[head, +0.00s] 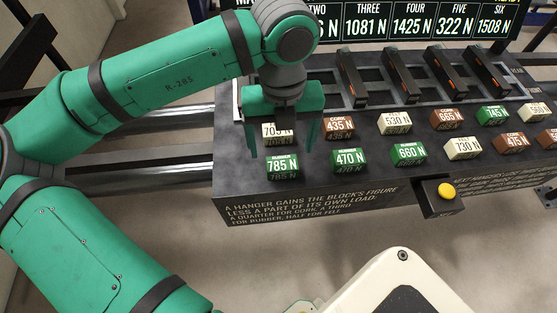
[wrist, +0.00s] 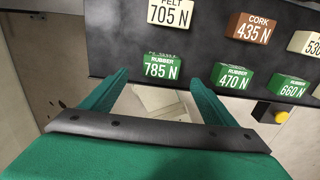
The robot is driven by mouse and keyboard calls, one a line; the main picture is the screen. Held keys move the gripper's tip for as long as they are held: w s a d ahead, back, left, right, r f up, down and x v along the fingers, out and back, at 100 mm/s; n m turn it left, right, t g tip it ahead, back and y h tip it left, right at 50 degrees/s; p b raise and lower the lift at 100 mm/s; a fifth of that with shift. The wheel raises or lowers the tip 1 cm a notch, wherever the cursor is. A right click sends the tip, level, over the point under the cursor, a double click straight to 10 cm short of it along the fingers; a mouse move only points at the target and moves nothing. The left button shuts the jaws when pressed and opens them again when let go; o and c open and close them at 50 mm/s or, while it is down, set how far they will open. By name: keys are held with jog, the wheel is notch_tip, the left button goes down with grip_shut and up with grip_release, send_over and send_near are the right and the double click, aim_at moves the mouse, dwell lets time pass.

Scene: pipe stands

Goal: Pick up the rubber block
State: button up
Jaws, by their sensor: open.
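Several green blocks labelled rubber sit on the dark sloped bench: 785 N (head: 282,166) at the front left, 470 N (head: 348,161), 660 N (head: 409,154) and 745 N (head: 493,115). The wrist view shows the 785 N block (wrist: 162,67) just beyond and between my fingertips. My gripper (head: 283,148) is open and empty. In the head view its fingers straddle the cream 705 N felt block (head: 273,133), partly covering it, and reach toward the 785 N block. I cannot tell the exact height of the fingertips above the bench.
Cream felt and brown cork blocks, such as cork 435 N (head: 340,126), stand close by. Dark hangers (head: 398,77) fill slots behind. A yellow button (head: 446,191) sits on a box at the front edge. A number board (head: 400,22) stands at the back.

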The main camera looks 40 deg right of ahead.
aim_at(282, 163)
notch_tip(282, 163, down, 6)
jog(key=shift+w+d+f, duration=0.15)
jog(key=shift+f, duration=0.5)
jog(key=c, duration=1.2)
